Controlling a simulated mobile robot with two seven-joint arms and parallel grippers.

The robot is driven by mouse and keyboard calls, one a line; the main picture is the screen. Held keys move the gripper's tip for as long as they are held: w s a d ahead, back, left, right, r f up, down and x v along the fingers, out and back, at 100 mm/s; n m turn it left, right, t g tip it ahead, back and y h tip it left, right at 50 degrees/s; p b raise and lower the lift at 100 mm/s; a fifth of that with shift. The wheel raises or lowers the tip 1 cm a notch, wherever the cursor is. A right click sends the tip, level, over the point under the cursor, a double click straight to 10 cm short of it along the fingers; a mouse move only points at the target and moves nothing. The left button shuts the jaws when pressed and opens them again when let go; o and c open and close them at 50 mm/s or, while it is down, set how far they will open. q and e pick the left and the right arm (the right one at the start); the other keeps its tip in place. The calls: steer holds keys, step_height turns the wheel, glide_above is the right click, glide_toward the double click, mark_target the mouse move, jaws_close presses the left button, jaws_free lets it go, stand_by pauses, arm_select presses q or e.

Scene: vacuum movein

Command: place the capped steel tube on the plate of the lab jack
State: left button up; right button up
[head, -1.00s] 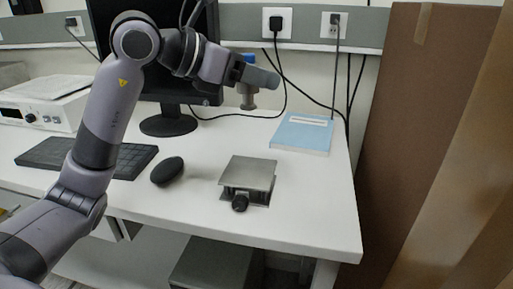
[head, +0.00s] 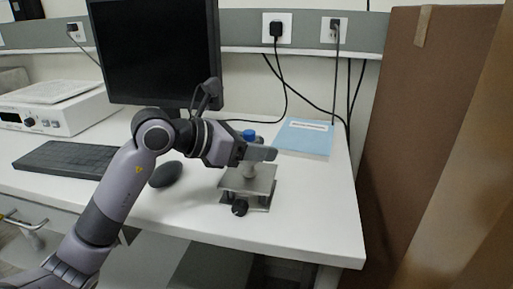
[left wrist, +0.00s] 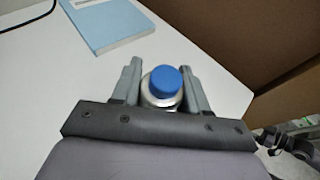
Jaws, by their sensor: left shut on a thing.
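The steel tube with a blue cap (head: 249,135) is upright between the fingers of my left gripper (head: 262,153), which is shut on it. In the left wrist view the blue cap (left wrist: 166,81) shows from above, with a finger on each side. The lab jack's plate (head: 262,181) is right below the tube in the head view. The tube's lower end is over the plate; I cannot tell whether it touches. The jack's black knob (head: 240,208) faces the front. My right gripper is not in view.
A blue book (head: 304,138) lies behind the jack to the right. A black mouse (head: 166,174) and keyboard (head: 68,158) lie to the left. A monitor (head: 155,50) stands behind. A tall brown box (head: 420,130) stands beyond the table's right edge.

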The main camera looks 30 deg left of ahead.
arm_select(q)
steer(key=shift+f, duration=0.15)
steer(key=o, duration=1.1)
steer(key=shift+o, duration=0.2)
steer(key=shift+r, duration=0.2)
steer(key=b+v, duration=0.2)
steer(key=v, duration=1)
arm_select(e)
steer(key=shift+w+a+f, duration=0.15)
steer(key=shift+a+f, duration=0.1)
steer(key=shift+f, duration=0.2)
